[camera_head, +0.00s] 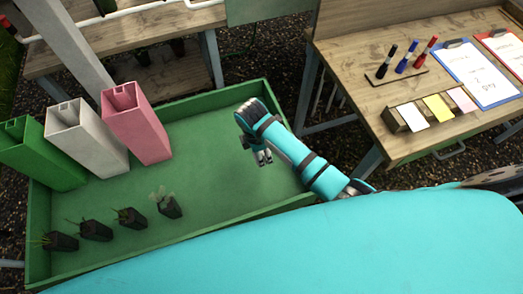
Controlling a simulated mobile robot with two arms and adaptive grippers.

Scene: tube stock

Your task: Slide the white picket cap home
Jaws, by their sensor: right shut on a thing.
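A white square-sided post or tube (88,138) stands between a green one (40,155) and a pink one (140,128) at the left of the green tray (215,130). Each has a notched, open-looking top. I cannot make out a separate white cap. My right gripper (263,158) is over the middle of the tray, pointing down, right of the posts and apart from them. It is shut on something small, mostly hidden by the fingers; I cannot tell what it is. My left gripper is not in view.
A wooden bench (400,90) at the right holds markers, coloured cards and clipboards. Another bench (140,40) stands behind. The tray's middle is clear around my gripper.

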